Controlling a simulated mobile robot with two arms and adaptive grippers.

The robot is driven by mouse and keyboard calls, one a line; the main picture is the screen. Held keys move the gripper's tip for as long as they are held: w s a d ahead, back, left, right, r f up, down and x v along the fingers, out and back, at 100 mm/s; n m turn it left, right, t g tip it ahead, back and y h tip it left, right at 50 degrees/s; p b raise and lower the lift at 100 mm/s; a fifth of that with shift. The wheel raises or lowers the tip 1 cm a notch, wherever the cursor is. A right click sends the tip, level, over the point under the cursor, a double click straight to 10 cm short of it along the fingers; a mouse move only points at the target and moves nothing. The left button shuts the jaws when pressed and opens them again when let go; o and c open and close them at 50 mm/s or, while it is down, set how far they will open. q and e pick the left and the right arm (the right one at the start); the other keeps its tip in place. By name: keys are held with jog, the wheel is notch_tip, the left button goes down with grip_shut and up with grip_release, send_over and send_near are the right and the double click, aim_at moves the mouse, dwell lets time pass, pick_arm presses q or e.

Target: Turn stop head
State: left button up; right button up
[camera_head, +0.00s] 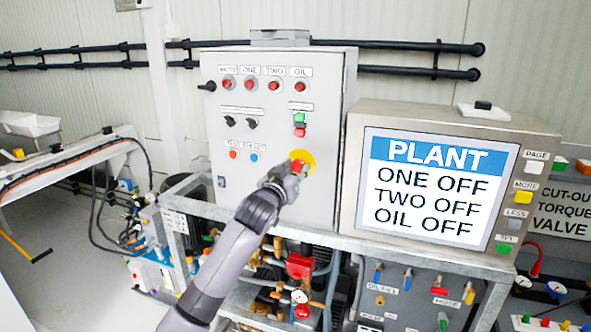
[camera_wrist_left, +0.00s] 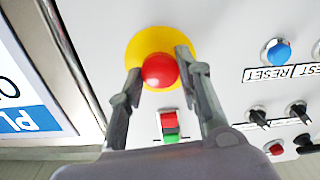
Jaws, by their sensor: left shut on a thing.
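The stop head is a round red mushroom button (camera_wrist_left: 160,70) on a yellow disc (camera_wrist_left: 137,47), on the front of the grey control cabinet. In the head view the red head (camera_head: 298,166) and the yellow disc (camera_head: 309,158) are partly covered by my gripper. My left gripper (camera_head: 291,172) reaches up to it from below. In the left wrist view its two fingers (camera_wrist_left: 158,68) stand on either side of the red head and are shut on it. My right gripper is not in view.
The cabinet (camera_head: 235,185) carries red lamps, switches and a green and red button pair (camera_head: 299,124) above the stop head. A screen (camera_head: 435,190) reading PLANT, ONE OFF, TWO OFF, OIL OFF stands to the right. Valves and pipes (camera_head: 300,266) fill the space below.

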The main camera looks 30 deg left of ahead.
pick_arm(q)
jog(key=m+p, duration=0.1)
jog(key=m, duration=0.1)
jog(key=shift+r+m, duration=0.2)
jog(key=shift+m, duration=0.2)
jog(key=shift+f+m+p, duration=0.1)
jog(key=shift+m+p, duration=0.45)
jog(key=shift+m, duration=0.55)
jog(key=o, duration=1.2)
jog(key=shift+f, duration=0.1)
jog(key=v, duration=1.2)
